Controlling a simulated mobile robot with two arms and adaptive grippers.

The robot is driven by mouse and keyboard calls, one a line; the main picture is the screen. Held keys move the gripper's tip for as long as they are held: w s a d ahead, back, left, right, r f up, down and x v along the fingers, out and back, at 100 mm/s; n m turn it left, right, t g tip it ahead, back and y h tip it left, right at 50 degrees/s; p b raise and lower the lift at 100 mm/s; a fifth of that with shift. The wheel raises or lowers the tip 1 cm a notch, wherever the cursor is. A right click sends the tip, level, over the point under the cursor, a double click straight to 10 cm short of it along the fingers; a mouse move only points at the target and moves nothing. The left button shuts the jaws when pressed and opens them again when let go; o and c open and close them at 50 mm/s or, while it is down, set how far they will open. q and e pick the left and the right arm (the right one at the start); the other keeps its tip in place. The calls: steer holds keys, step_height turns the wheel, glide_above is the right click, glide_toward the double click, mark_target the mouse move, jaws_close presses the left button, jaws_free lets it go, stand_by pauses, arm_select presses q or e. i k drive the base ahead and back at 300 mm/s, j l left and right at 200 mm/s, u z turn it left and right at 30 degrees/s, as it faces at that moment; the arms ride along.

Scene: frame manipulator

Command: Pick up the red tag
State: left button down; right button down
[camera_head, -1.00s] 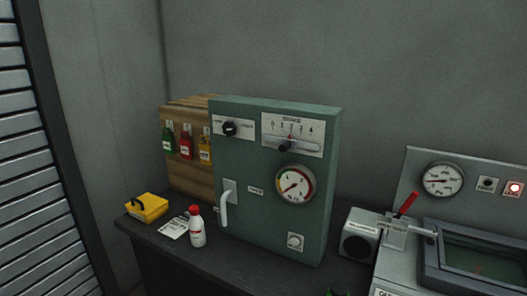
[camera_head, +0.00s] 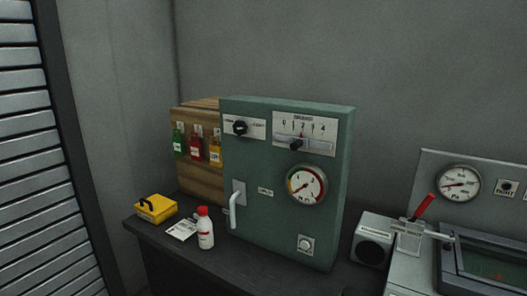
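The red tag (camera_head: 196,148) hangs on the front of a wooden board (camera_head: 201,181). It is between a green tag (camera_head: 179,140) on its left and a yellow tag (camera_head: 215,151) on its right. Each tag hangs below a small pale hook or label. The board stands at the left side of a green control cabinet (camera_head: 270,200) on a dark bench. Neither of my grippers shows in the head view.
A yellow box (camera_head: 156,208), a paper card (camera_head: 183,229) and a white bottle with a red cap (camera_head: 205,230) stand on the bench (camera_head: 190,263) in front of the board. The cabinet's handle (camera_head: 236,206) sticks out. A speaker box (camera_head: 371,240) and red-handled lever (camera_head: 423,208) are at right.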

mark_target(195, 146)
steer(key=z, duration=1.5)
steer(key=u, duration=1.95)
steer(key=i+j+z, duration=0.1)
steer(key=z, duration=0.55)
steer(key=i+j+z, duration=0.25)
steer(key=j, duration=0.45)
steer(key=j+z, duration=0.25)
steer(key=j, duration=0.45)
steer(key=i+j+z, duration=0.1)
steer(key=j+z, duration=0.2)
steer(key=j, duration=0.45)
